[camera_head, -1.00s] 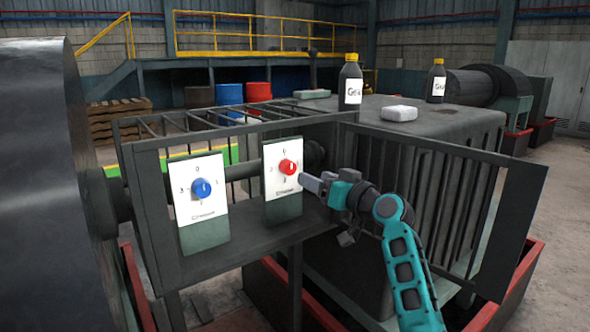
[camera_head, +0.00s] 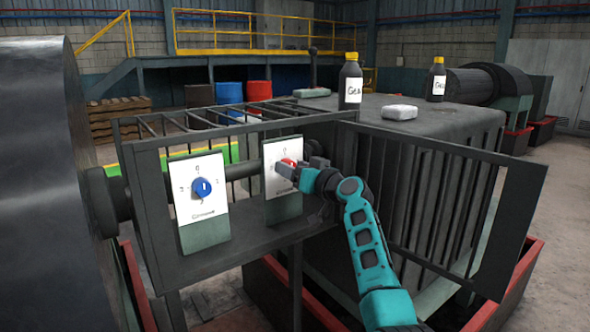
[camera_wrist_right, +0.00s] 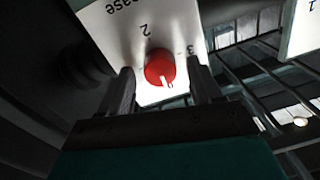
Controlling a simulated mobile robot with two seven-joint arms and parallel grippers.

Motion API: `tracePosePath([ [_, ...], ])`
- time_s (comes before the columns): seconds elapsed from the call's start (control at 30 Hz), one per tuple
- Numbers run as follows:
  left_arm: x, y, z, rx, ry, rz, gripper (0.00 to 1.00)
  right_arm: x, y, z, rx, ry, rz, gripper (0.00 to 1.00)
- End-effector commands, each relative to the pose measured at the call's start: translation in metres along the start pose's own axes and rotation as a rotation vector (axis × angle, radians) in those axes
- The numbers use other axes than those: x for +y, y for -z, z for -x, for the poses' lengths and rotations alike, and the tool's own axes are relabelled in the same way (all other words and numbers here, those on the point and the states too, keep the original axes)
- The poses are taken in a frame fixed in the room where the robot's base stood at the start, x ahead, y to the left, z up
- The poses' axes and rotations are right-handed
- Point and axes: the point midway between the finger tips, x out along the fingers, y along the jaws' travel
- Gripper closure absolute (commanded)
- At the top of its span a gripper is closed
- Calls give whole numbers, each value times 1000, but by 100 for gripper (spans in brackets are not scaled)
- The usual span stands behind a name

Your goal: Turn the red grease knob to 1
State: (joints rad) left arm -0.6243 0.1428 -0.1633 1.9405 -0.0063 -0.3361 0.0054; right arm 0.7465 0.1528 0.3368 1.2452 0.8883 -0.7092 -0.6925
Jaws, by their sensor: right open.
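The red grease knob (camera_head: 288,161) sits on a white panel (camera_head: 272,178), partly hidden by my right gripper (camera_head: 297,168). In the right wrist view the red knob (camera_wrist_right: 160,68) lies between the two open fingers, with a visible gap on each side. Its white pointer line faces away from the printed 2, toward the lower edge of the picture. I cannot tell how deep the fingers reach around the knob. My left gripper is not in view.
A second panel with a blue knob (camera_head: 202,188) stands to the left. A barred guard frame (camera_head: 440,205) stands to the right of the arm. Two dark bottles (camera_head: 350,82) and a pale block (camera_head: 399,112) rest on the housing (camera_head: 430,130). A large drum (camera_head: 45,190) fills the left edge.

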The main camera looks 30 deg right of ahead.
Motion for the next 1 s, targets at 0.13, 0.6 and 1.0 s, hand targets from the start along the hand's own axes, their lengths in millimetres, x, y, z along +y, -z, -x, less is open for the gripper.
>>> tracePosePath([
  [0.13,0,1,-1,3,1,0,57,0,0,0,0,0,0,48],
  [0.6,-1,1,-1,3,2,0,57,0,0,0,-1,0,0,92],
  [1.0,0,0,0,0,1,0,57,0,0,0,2,2,-88,92],
])
